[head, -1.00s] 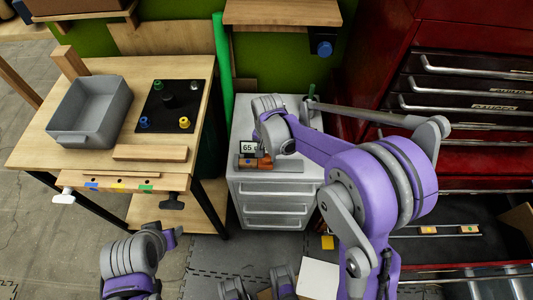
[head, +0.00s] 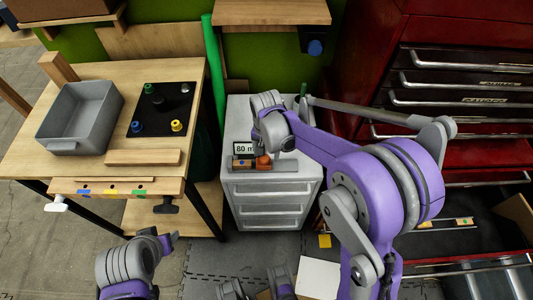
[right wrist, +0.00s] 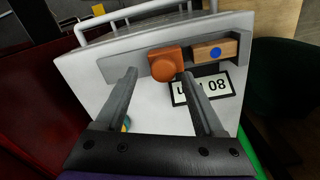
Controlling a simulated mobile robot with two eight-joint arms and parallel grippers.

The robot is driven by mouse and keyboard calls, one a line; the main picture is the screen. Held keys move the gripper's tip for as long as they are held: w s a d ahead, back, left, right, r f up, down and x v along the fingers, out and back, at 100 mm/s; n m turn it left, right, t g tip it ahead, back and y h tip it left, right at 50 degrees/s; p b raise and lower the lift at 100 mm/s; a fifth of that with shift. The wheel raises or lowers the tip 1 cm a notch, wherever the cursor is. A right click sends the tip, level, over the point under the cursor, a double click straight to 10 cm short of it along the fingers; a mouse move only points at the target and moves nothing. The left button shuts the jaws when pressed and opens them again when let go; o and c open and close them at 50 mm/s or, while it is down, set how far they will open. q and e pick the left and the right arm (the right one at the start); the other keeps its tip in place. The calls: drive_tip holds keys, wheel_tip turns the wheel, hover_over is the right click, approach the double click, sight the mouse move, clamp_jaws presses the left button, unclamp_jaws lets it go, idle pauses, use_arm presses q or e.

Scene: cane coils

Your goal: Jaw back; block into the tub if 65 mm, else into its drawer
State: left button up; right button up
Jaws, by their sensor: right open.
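The wooden block (head: 242,163) lies in the gauge on top of the grey cabinet; its blue dot shows in the right wrist view (right wrist: 202,54). The orange jaw (head: 263,162) is beside it, also seen in the right wrist view (right wrist: 165,64). The display (right wrist: 202,88) reads 80, its unit partly hidden in the head view. My right gripper (right wrist: 158,76) is open, its fingertips at the jaw with nothing clearly held. The grey tub (head: 66,140) stands empty on the wooden bench.
A black board (head: 165,98) with coloured pegs lies right of the tub. A loose wooden bar (head: 143,158) lies in front of it. The grey cabinet's drawers (head: 268,196) are closed. A low drawer of the red chest (head: 450,245) is open, holding dotted blocks.

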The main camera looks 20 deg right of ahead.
sight(267, 158)
wheel_tip(267, 158, up, 10)
drive_tip(key=shift+p, duration=0.4)
drive_tip(key=shift+f, duration=0.15)
drive_tip(key=s+d+r+n+t+p, duration=0.1)
drive_tip(key=s+r+n+t+p, duration=0.1)
drive_tip(key=s, duration=0.7)
drive_tip(key=s+d+r+n+t+p, duration=0.1)
drive_tip(key=s+d+n+t+p, duration=0.1)
drive_tip(key=s, duration=0.8)
drive_tip(key=n+t, duration=0.1)
drive_tip(key=n, duration=0.1)
drive_tip(key=shift+d+r+n, duration=0.15)
drive_tip(key=shift+r+n, duration=0.25)
idle(0.4)
